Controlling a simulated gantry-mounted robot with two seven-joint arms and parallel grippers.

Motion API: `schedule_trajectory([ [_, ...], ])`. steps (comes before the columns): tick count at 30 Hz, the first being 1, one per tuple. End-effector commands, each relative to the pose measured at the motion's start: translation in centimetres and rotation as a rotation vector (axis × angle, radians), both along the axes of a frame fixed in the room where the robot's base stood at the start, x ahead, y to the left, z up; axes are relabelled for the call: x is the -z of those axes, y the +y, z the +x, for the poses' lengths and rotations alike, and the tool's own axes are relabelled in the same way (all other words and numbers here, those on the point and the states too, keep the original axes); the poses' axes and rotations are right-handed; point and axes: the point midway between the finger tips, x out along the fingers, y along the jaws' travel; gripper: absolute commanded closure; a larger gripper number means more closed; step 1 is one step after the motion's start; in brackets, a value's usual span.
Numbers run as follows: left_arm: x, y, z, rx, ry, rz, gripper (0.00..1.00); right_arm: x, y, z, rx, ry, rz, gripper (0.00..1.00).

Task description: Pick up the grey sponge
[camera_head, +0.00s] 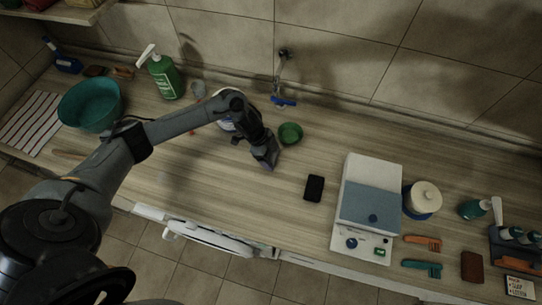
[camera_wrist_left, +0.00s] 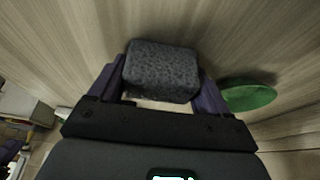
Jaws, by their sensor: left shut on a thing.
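The grey sponge (camera_wrist_left: 161,71) is a speckled dark grey block with rounded corners, seen in the left wrist view between my two purple fingers. My left gripper (camera_head: 267,162) is shut on it, with one finger against each side. In the head view the gripper is over the middle of the wooden counter, left of the small green bowl, and mostly hides the sponge. I cannot tell whether the sponge touches the counter. My right gripper is not in view.
The green bowl (camera_head: 290,133) is close to my left gripper; a black block (camera_head: 314,188) lies to its right. Further right stands a white and blue appliance (camera_head: 369,207). A teal basin (camera_head: 90,105) and green spray bottle (camera_head: 164,76) are at left. Counter in front is clear.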

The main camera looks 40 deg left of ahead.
Motion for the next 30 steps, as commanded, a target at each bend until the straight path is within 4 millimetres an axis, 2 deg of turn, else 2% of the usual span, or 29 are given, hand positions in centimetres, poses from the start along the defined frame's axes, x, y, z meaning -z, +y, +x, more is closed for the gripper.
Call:
schedule_trajectory([
  [11, -1.1, 0.0, 0.1, 0.001, -0.002, -0.001, 0.55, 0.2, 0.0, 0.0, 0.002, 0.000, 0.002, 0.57],
  [17, -3.9, 0.0, 0.1, 0.003, -0.004, 0.001, 0.55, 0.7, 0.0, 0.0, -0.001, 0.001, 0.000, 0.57],
  [24, -7.0, -5.0, -0.9, 0.006, -0.005, -0.003, 0.55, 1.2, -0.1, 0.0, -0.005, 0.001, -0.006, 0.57],
  [30, -9.1, -8.4, -1.6, 0.005, -0.003, -0.002, 0.55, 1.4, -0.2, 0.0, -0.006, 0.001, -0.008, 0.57],
])
